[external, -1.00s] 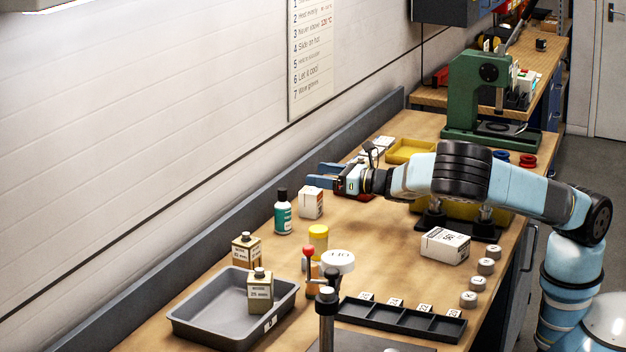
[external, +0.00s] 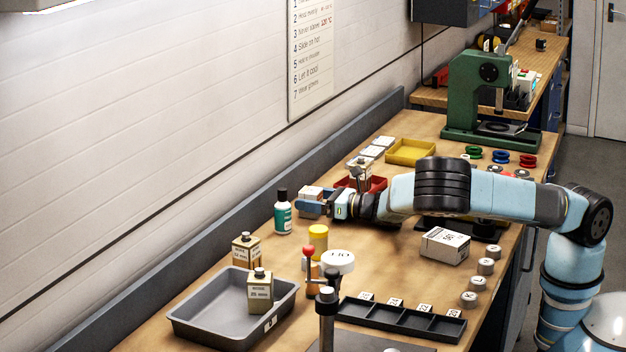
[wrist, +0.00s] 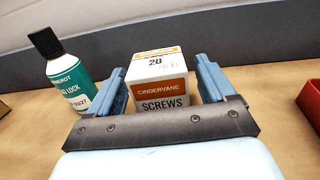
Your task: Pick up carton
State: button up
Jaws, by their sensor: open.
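The carton (wrist: 158,75) is a small white box with a brown-red band reading "CINDERVANE SCREWS". It stands upright on the bench near the back wall. In the wrist view it sits between the two blue fingers of my gripper (wrist: 160,92), which are open on either side of it. I cannot tell whether either finger touches it. In the external view my gripper (external: 312,205) is low at the carton (external: 311,192) and covers its lower part. A larger white carton (external: 445,246) stands apart on the right side of the bench.
A teal bottle with a black cap (external: 283,213) stands close to the left of the carton; it also shows in the wrist view (wrist: 68,75). A red tray (external: 372,184) lies to the right. A yellow jar (external: 318,240) and a grey tray (external: 190,320) stand nearer the camera.

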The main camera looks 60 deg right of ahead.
jog(key=c, duration=1.1)
